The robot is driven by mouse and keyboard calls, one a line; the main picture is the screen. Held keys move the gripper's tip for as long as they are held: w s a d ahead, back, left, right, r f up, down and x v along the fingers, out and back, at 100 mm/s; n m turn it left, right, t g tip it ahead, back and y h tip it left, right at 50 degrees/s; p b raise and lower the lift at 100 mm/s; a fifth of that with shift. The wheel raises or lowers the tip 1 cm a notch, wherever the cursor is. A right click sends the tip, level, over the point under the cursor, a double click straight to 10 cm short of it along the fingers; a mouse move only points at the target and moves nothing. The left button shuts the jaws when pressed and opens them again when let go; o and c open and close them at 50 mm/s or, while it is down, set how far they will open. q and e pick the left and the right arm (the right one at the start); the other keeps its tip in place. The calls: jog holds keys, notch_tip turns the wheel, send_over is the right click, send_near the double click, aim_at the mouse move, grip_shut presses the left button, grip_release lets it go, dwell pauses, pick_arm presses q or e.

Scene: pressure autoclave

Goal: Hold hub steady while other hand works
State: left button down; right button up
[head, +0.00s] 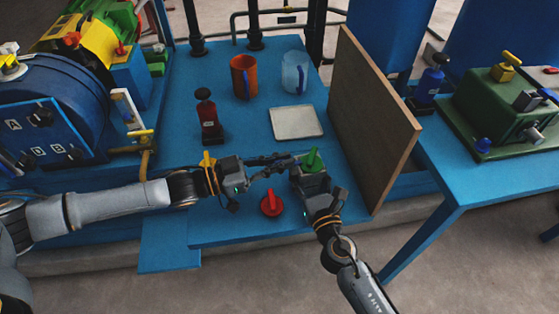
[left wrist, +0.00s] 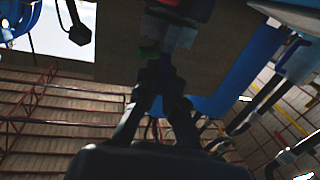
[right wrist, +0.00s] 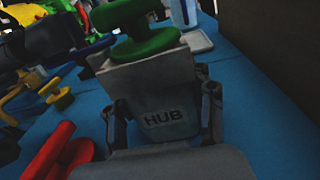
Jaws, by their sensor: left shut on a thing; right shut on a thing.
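The hub (right wrist: 165,95) is a grey block marked HUB. It sits between the two fingers of my right gripper (right wrist: 163,115), which is shut on it. A green handle (right wrist: 140,38) is on top of it; this also shows in the head view (head: 311,160). My left gripper (head: 283,163) reaches in from the left, its tips close beside the hub. It is shut on what appears to be a blue handle (right wrist: 92,50), at the hub's upper left corner. The fingers hide most of that handle, and I cannot tell whether it touches the hub.
A red handle (head: 270,204) and a yellow handle (head: 207,159) are on the blue table (head: 215,222). Behind stand a dark red bottle (head: 208,117), an orange mug (head: 243,77), a clear blue mug (head: 294,73) and a white tray (head: 297,123). A wooden panel (head: 370,115) closes the right side.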

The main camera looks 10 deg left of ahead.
pick_arm(q)
jog(key=shift+w+r+m+g+h, duration=0.1)
jog(key=shift+w+m+g+h, duration=0.15)
jog(key=shift+m+g, duration=0.25)
jog(key=shift+a+g+h, duration=0.1)
jog(key=shift+g+h, duration=0.15)
jog(key=shift+g, duration=0.25)
jog(key=c, duration=1.4)
grip_release()
jog(key=shift+c, duration=0.2)
jog(key=shift+s, duration=0.1)
jog(key=v, duration=1.2)
